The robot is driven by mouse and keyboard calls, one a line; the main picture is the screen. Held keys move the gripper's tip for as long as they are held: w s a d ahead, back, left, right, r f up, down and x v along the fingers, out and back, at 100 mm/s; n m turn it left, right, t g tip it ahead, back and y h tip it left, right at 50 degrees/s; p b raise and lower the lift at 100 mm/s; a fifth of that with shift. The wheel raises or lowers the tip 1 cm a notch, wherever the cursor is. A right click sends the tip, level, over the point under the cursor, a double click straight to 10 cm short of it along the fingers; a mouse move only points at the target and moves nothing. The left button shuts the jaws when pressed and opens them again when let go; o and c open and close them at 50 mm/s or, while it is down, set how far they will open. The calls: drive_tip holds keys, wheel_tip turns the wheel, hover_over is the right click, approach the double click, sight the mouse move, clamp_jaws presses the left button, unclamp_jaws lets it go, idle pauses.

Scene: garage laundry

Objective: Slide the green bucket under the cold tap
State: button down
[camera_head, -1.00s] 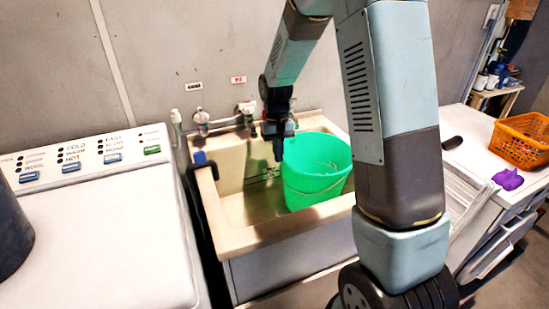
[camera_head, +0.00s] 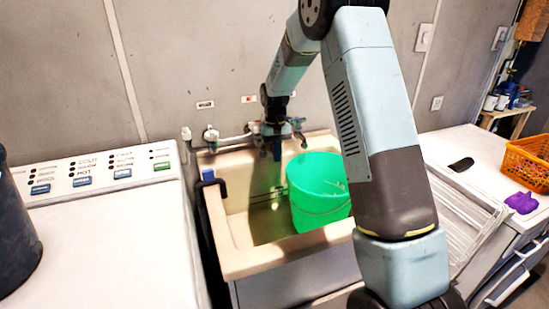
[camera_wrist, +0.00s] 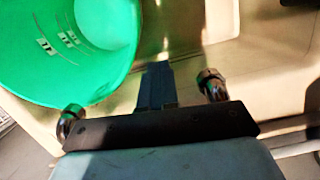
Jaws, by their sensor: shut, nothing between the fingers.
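The green bucket (camera_head: 318,200) stands upright in the right part of the beige sink (camera_head: 240,262). It also fills the upper left of the wrist view (camera_wrist: 60,50). My gripper (camera_head: 277,152) is shut and empty, above the back of the sink, just left of the bucket's rim in the head view. Its closed fingers also show in the wrist view (camera_wrist: 155,85), apart from the bucket. A tap with a pale handle (camera_head: 211,136) is at the back left, under a small dark label (camera_head: 205,104). Another tap (camera_head: 298,126) shows right of my gripper. The label texts are too small to read.
A reddish label (camera_head: 248,99) is on the wall (camera_head: 60,70). A washing machine (camera_head: 110,240) stands left of the sink. A blue-topped dark hose (camera_head: 208,178) hooks over the left rim. The left part of the basin is empty.

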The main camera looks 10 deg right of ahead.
drive_tip(key=c, duration=1.8)
unclamp_jaws()
drive_tip(key=shift+o, duration=1.1)
drive_tip(key=s+d+r+m+t, duration=0.1)
drive_tip(key=s+d+r+t, duration=0.1)
drive_tip(key=s+d, duration=0.3)
drive_tip(key=s+d+r+m+t, duration=0.1)
drive_tip(key=s+d, duration=0.5)
drive_tip(key=d, duration=0.7)
drive_tip(key=s+d+r+m+t, duration=0.1)
drive_tip(key=s+d+r+t, duration=0.1)
drive_tip(key=s+d, duration=0.3)
drive_tip(key=shift+s+d+r+t+y, duration=0.4)
drive_tip(key=shift+d+t, duration=0.5)
drive_tip(key=shift+d, duration=1.15)
drive_tip(key=shift+f, duration=0.15)
drive_tip(key=shift+x, duration=6.85)
drive_tip(key=shift+d, duration=0.1)
